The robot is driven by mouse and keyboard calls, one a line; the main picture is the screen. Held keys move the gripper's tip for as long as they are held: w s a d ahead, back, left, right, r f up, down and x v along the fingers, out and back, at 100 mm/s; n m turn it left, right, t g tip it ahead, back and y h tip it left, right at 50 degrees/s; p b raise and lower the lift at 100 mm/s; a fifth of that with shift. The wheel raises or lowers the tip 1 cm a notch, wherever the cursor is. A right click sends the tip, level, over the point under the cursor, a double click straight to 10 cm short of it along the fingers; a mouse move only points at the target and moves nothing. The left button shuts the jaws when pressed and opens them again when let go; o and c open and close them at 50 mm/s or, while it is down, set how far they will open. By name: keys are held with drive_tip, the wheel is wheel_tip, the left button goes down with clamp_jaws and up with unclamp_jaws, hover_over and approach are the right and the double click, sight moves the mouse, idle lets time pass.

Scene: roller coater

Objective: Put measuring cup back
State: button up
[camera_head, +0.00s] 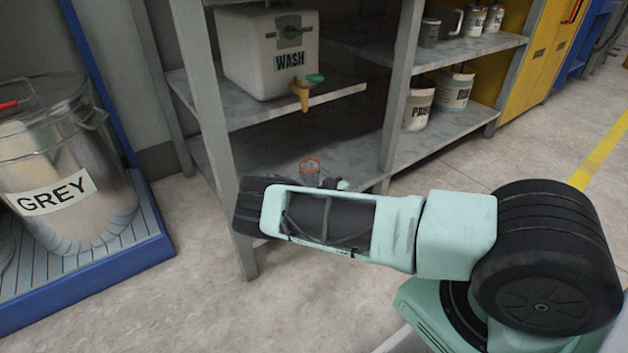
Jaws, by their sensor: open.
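A small clear measuring cup (309,172) with a red-orange rim shows at the lower shelf (237,152) of the grey rack, below the WASH container. It looks upright, and its lower part is hidden behind my arm. My arm reaches in from the right across the front of the rack. My gripper (338,184) is mostly hidden behind my own forearm; only a small dark and pale-green part shows just right of the cup. It is open. I cannot tell whether it touches the cup.
The white WASH container (268,55) with an orange spout stands on the middle shelf (230,112). Labelled pots (418,108) stand on the right-hand lower shelf. A metal GREY bin (65,165) sits on a blue-edged platform at left. Rack posts (212,110) flank the lower shelf opening.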

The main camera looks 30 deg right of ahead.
drive_tip(key=shift+s+r, duration=0.2)
drive_tip(key=shift+s, duration=0.05)
drive_tip(key=s+p, duration=0.7)
drive_tip(key=s, duration=0.4)
drive_tip(key=shift+s+d+f, duration=0.15)
drive_tip(key=shift+s+d, duration=0.05)
drive_tip(key=shift+s, duration=0.05)
